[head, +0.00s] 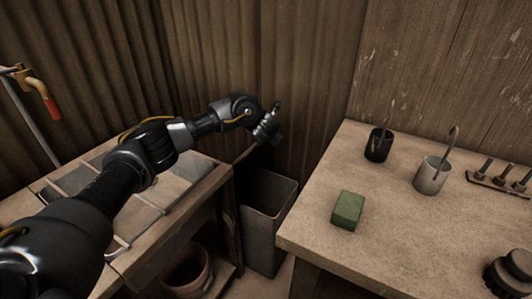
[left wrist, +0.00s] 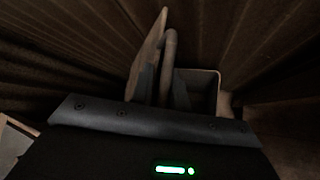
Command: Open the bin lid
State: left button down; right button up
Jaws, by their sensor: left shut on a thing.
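The bin (head: 262,238) is a tall grey box in the gap between the two tables, and its open top shows a dark inside. In the left wrist view the bin (left wrist: 217,90) is also open. The bin lid (left wrist: 147,52) stands steeply raised at the left of the opening, with a bar-like handle (left wrist: 169,58) beside it. My left gripper (head: 270,128) is above the bin at its back and shut on the lid's handle; the grip itself is mostly hidden. My right gripper is not in view.
The right table (head: 400,215) holds a green sponge (head: 347,210), a black cup (head: 378,145), a metal cup (head: 432,175) and a peg rack (head: 498,179). A bucket (head: 188,272) stands below the left table. Corrugated walls close in behind the bin.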

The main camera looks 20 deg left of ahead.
pick_arm(q)
jog(key=w+a+r+n+h+p, duration=0.1)
jog(key=a+r, duration=0.3)
jog(key=a, duration=0.4)
jog(key=w+a+r+h+p, duration=0.1)
jog(key=a+r+h+p, duration=0.1)
jog(key=a, duration=0.6)
jog(key=shift+r+n+g+h, duration=0.3)
jog(key=shift+r+n, duration=0.1)
jog(key=shift+r, duration=0.5)
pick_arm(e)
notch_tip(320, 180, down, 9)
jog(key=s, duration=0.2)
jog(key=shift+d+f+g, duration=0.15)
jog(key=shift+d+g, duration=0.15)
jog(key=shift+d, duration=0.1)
pick_arm(q)
jog(key=c, duration=1.5)
grip_release()
jog(key=shift+w+a+f, duration=0.1)
jog(key=shift+w+f, duration=0.05)
jog(key=shift+f, duration=0.05)
jog(key=shift+r, duration=0.15)
jog(key=v, duration=1)
jog(key=shift+s+r, duration=0.25)
jog(key=shift+s, duration=0.1)
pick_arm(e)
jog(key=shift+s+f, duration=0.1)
